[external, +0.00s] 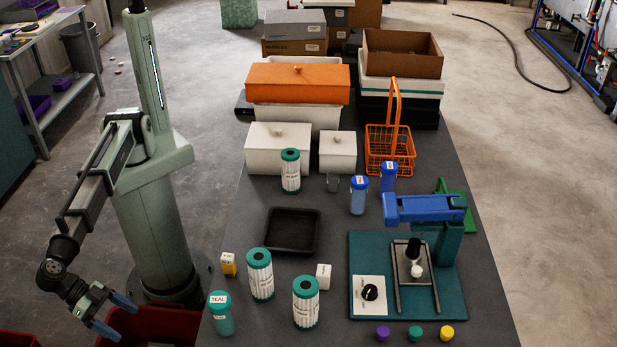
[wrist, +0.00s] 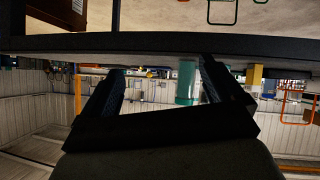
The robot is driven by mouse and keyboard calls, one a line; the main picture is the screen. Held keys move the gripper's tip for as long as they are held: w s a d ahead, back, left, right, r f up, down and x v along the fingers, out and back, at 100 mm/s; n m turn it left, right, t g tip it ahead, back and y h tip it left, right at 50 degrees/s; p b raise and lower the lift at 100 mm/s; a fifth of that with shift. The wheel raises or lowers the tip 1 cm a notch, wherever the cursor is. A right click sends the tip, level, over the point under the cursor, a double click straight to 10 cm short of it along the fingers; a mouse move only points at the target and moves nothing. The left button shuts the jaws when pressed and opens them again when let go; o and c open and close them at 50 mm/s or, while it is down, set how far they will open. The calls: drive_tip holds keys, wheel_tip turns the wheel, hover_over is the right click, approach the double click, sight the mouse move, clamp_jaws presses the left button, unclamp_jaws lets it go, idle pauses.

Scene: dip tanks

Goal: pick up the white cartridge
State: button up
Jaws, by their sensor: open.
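Three white ribbed cylinders with teal caps stand upright on the dark table in the external view: one at the front left (external: 260,275), one at the front middle (external: 306,304) and one farther back (external: 291,172). I cannot tell for sure which of these is the white cartridge. My gripper (external: 119,319) is open and empty, off the table's left side and apart from all of them.
A black tray (external: 293,252) lies behind the front cylinders. A teal-based stand with a blue arm (external: 425,208) fills the right. A red bin (external: 160,322) sits below my gripper.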

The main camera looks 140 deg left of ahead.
drive_tip(key=w+a+r+n+t+y, duration=0.1)
drive_tip(key=w+a+r+n, duration=0.15)
drive_tip(key=r, duration=0.55)
wheel_tip(320, 180, up, 5)
drive_tip(key=n+g+y, duration=0.7)
drive_tip(key=g+y, duration=0.4)
drive_tip(key=g, duration=0.1)
hover_over(291, 163)
drive_tip(key=s+d, duration=0.2)
drive_tip(key=d, duration=0.4)
drive_tip(key=shift+m, duration=0.25)
drive_tip(key=f, duration=0.2)
drive_tip(key=a+f, duration=0.1)
drive_tip(key=f, duration=0.4)
drive_tip(key=shift+a+f, duration=0.2)
drive_tip(key=shift+f, duration=0.1)
drive_tip(key=shift+s+a, duration=0.15)
drive_tip(key=shift+a, duration=1.5)
drive_tip(key=shift+s+a, duration=0.1)
drive_tip(key=shift+a, duration=1.5)
